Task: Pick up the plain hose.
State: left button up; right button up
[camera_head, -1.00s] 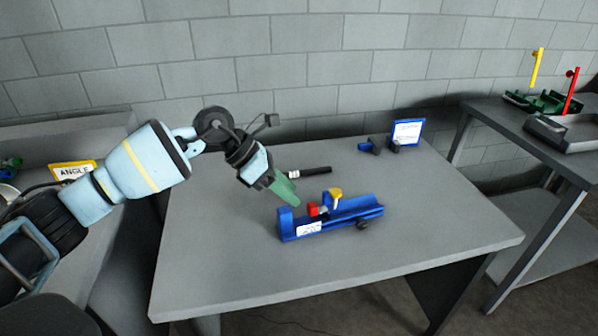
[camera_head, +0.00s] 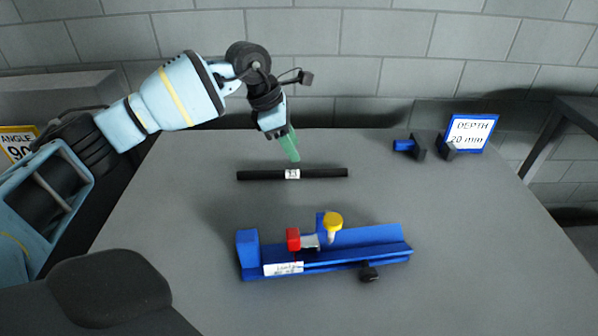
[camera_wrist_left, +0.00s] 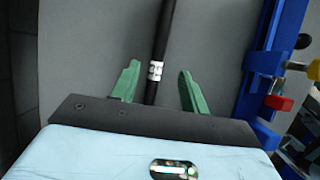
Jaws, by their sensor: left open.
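The plain hose (camera_head: 323,173) is a straight black rod with a white label near its middle. It lies across the grey table behind the blue fixture. My left gripper (camera_head: 291,160) has green fingers, points down and appears just above the hose beside its label. My right gripper is not in view.
A blue fixture (camera_head: 350,256) with red and yellow knobs stands on the table (camera_head: 200,215) in front of the hose. A blue and black part (camera_head: 408,146) and a "DEPTH 20 mm" sign (camera_head: 470,132) stand at the back right. The table around the hose is clear.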

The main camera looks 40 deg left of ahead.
aim_at(297, 174)
pick_arm(q)
jog(key=shift+x, duration=1.1)
jog(key=shift+w+b+x, duration=0.2)
jog(key=shift+b+x, duration=0.15)
jog(key=shift+x, duration=2.5)
jog(key=shift+d+r, duration=0.15)
jog(key=shift+c, duration=0.4)
grip_shut()
